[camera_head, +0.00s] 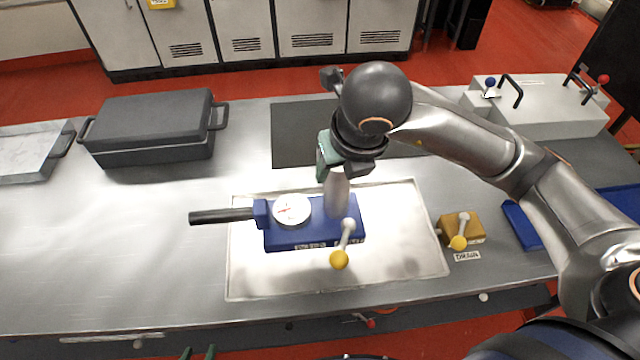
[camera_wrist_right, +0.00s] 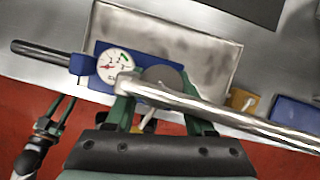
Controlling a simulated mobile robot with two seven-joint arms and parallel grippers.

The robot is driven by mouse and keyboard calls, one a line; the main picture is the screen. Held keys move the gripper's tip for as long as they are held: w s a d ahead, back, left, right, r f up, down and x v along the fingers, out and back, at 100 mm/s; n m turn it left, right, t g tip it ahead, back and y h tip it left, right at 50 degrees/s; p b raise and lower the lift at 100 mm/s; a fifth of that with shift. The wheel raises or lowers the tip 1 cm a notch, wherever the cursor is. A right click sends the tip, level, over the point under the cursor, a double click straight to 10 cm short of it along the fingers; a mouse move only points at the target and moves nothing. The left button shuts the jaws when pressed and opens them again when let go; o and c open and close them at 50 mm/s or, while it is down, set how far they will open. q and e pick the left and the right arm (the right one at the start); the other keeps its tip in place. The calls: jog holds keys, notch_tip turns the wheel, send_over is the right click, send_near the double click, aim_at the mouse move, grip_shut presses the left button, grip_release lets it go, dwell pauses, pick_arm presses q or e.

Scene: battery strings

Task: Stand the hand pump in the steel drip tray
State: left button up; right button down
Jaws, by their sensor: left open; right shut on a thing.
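The hand pump has a blue body (camera_head: 315,238), a white round gauge, a black handle and a silver column. It is upright over the steel drip tray (camera_head: 405,262), left of the tray's middle, with its handle reaching past the left rim. I cannot tell whether its base touches the tray. My right gripper (camera_head: 335,163) is shut on the pump's column from above, partly hiding it. In the right wrist view the pump's gauge (camera_wrist_right: 115,66) shows, and a steel rod crosses before the gripper. My left gripper (camera_head: 200,353) is open and empty at the bottom edge.
A dark grey case (camera_head: 152,128) stands at the back left, beside a metal tray (camera_head: 30,150). A brass drain valve (camera_head: 462,227) sits just right of the drip tray. A blue object (camera_head: 525,225) lies further right. A grey box with levers (camera_head: 540,105) stands back right.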

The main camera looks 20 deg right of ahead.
jog(key=d, duration=0.1)
jog(key=d+f, duration=0.1)
jog(key=d+b, duration=0.1)
jog(key=shift+w+d+f, duration=0.3)
jog(key=shift+w+f, duration=0.05)
jog(key=shift+w, duration=0.05)
jog(key=w+d+f+b, duration=0.1)
jog(key=d+f+b, duration=0.4)
jog(key=f, duration=0.4)
jog(key=shift+d+b, duration=0.3)
jog(key=shift+b, duration=0.45)
jog(key=shift+c, duration=1.3)
grip_release()
jog(key=shift+s+f, duration=0.1)
jog(key=shift+f, duration=0.05)
